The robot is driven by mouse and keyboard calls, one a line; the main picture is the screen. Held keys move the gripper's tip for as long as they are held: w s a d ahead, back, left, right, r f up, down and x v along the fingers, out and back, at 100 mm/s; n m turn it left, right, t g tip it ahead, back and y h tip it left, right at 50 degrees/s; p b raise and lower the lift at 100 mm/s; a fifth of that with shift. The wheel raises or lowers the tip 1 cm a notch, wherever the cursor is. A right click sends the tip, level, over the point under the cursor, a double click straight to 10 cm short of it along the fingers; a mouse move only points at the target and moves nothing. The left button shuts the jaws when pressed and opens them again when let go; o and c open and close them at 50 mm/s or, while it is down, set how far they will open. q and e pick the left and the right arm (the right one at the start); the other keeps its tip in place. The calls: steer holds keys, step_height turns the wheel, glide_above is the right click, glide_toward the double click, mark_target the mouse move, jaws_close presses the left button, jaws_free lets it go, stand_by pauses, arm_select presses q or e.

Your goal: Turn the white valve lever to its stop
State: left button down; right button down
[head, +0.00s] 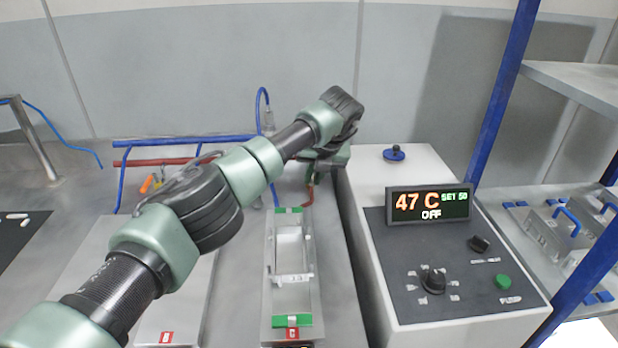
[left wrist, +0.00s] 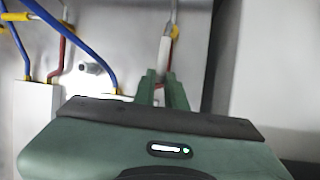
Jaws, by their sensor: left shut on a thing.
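My left arm reaches across the head view from the lower left to the pipes at the back of the bench. The left gripper (head: 312,170) is there, beside the grey-white control box, and its fingertips are mostly hidden. In the left wrist view, the two green fingers (left wrist: 163,88) are shut on the white valve lever (left wrist: 164,58). The lever points up the picture from between the fingers, towards a grey pipe with a yellow fitting (left wrist: 174,29). In the head view the lever is hidden behind my arm and gripper. My right gripper is in neither view.
The control box (head: 461,314) with a display reading 47 C, SET 50, OFF stands to the right. A metal tray with green ends (head: 291,321) lies in front. Blue pipes (head: 183,141) and red pipes (head: 150,162) run behind my arm. A blue post (head: 503,80) and shelf stand at right.

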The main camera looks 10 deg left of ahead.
arm_select(q)
steer(key=shift+w+d+r, duration=0.1)
stand_by(0.3)
steer(key=c, duration=1.5)
jaws_free()
steer(key=shift+o, duration=0.2)
steer(key=b+v, duration=0.1)
steer(key=v, duration=0.6)
steer(key=shift+d+r, duration=0.2)
steer(key=shift+r, duration=0.1)
steer(key=shift+r, duration=0.1)
